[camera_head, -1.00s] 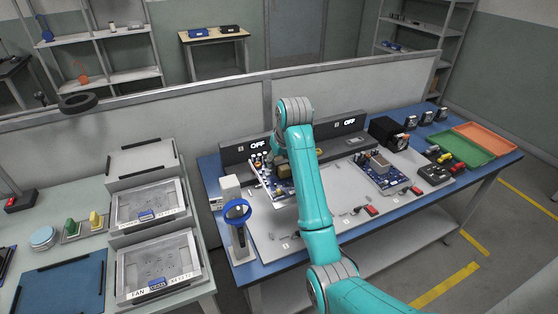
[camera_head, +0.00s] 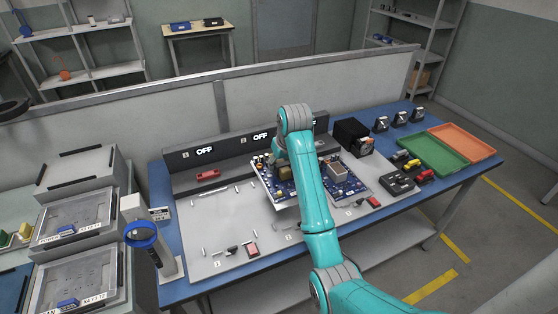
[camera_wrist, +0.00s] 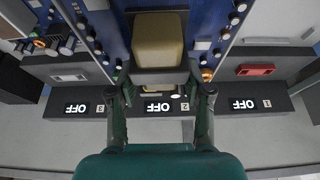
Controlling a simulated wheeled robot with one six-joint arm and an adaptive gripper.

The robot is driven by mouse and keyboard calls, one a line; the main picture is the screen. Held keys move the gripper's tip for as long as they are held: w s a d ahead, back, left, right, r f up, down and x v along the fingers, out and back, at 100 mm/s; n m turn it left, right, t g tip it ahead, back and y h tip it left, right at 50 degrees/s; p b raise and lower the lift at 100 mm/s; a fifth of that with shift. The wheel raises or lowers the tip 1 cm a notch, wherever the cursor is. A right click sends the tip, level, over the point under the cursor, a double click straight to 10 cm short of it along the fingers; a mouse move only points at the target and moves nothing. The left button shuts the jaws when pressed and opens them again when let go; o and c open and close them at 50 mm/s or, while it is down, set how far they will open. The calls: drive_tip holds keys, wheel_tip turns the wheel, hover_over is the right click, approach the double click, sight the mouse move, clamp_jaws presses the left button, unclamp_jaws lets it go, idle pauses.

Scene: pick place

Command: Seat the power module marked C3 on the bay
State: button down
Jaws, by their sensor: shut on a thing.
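My gripper (camera_wrist: 163,88) is shut on a blue circuit-board module (camera_wrist: 196,22) with a tan block on it; the exact grip point is partly hidden. In the head view the held module (camera_head: 284,196) shows left of my arm, in front of the middle display, while my fingers are hidden behind the arm. It looks slightly above the mat; contact cannot be told. No C3 mark is legible. A second blue module (camera_head: 355,183) sits to its right. The bay console (camera_head: 228,158) has displays reading OFF, numbered 1, 2 and 3 in the wrist view.
The left bay area of the grey mat (camera_head: 190,225) is open, with a red part (camera_head: 208,174) and several small pegs. Right stand a black box (camera_head: 349,134), green tray (camera_head: 433,154) and orange tray (camera_head: 462,143).

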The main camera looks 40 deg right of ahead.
drive_tip(key=shift+d+f, duration=0.15)
drive_tip(key=shift+f, duration=3.4)
drive_tip(key=shift+f, duration=1.05)
drive_tip(key=shift+c, duration=2)
unclamp_jaws()
drive_tip(key=shift+f, duration=0.15)
drive_tip(key=c, duration=0.4)
drive_tip(key=shift+o, duration=0.2)
drive_tip(key=shift+r, duration=3.6)
